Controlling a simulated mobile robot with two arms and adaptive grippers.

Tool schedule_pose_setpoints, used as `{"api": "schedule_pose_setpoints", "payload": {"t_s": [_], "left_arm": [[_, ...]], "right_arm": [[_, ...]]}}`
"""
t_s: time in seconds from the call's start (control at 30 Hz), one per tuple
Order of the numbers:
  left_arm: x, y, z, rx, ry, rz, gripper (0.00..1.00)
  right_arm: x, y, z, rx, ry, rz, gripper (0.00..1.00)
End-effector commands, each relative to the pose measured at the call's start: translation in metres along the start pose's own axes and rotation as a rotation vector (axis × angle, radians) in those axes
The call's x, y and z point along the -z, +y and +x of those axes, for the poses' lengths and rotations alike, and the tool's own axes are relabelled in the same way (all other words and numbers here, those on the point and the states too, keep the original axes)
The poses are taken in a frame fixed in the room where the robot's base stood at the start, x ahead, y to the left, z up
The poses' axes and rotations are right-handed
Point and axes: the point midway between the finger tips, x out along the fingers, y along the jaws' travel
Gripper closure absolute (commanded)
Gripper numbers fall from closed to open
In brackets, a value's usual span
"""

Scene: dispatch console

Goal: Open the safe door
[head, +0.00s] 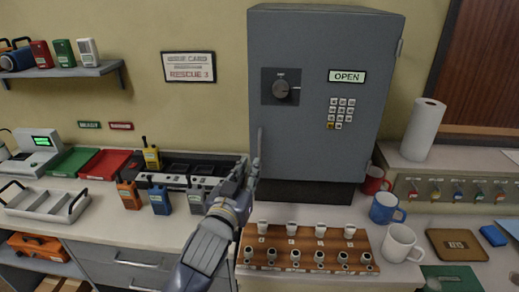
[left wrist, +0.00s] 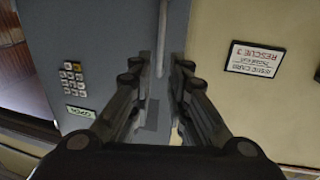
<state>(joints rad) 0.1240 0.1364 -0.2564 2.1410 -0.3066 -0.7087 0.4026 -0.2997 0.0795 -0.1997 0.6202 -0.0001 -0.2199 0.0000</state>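The grey safe (head: 315,80) stands at the back of the counter with its door shut flush. A thin vertical handle (head: 259,142) is at the door's lower left. My left gripper (head: 248,172) is just below and beside this handle. In the left wrist view, the fingers of my left gripper (left wrist: 157,68) are apart, with the handle (left wrist: 161,35) lined up between their tips; contact cannot be told. My right gripper is not in view.
A wooden rack of small cups (head: 308,248) lies in front of the safe, with mugs (head: 386,208) to its right. Radios (head: 160,200) and a charger stand left of my arm. A paper towel roll (head: 423,130) stands right of the safe.

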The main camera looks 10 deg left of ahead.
Motion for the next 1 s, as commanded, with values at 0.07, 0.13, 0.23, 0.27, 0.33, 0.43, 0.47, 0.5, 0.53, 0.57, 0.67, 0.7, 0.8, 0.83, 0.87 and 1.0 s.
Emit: {"api": "schedule_pose_setpoints", "payload": {"t_s": [0.07, 0.13, 0.23, 0.27, 0.33, 0.43, 0.47, 0.5, 0.53, 0.57, 0.67, 0.7, 0.8, 0.83, 0.87, 1.0], "left_arm": [[0.002, 0.000, 0.009, 0.001, -0.002, 0.001, 0.84], [0.002, 0.000, 0.020, 0.001, -0.003, 0.000, 0.84], [0.003, 0.000, 0.037, 0.001, -0.004, 0.001, 0.84], [0.003, 0.000, 0.043, 0.001, -0.003, 0.001, 0.84], [0.002, 0.000, 0.054, 0.001, -0.004, 0.000, 0.84], [0.002, 0.000, 0.070, 0.000, -0.005, 0.001, 0.84], [0.001, 0.000, 0.074, 0.000, -0.005, 0.000, 0.84], [0.001, 0.000, 0.079, 0.000, -0.004, 0.000, 0.84], [0.001, 0.000, 0.083, 0.001, -0.005, 0.000, 0.84], [0.000, 0.000, 0.086, 0.001, -0.005, 0.000, 0.84], [0.000, 0.000, 0.094, 0.000, -0.004, 0.000, 0.84], [0.000, 0.000, 0.096, 0.000, -0.005, 0.000, 0.84], [-0.001, 0.000, 0.100, 0.000, -0.005, -0.001, 0.84], [-0.001, 0.000, 0.101, 0.000, -0.005, -0.001, 0.84], [-0.001, 0.000, 0.101, 0.000, -0.004, -0.001, 0.84], [-0.001, 0.000, 0.101, 0.000, -0.004, -0.001, 0.84]], "right_arm": [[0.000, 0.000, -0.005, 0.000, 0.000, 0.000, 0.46], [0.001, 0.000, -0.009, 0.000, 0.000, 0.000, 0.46], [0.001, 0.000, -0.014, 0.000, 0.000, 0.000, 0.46], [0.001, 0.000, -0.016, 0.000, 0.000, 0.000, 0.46], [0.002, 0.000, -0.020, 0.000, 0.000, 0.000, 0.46], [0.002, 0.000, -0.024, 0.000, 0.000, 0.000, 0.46], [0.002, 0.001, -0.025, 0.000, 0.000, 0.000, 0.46], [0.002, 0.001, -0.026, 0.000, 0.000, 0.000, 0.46], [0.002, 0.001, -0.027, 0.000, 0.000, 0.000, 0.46], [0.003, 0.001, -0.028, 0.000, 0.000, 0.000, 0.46], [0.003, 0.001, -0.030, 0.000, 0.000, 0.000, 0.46], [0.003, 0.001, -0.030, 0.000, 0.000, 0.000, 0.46], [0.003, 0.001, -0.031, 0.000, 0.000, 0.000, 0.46], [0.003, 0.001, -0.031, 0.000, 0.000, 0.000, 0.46], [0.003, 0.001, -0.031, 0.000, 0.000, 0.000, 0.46], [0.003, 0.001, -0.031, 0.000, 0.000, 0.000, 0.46]]}}
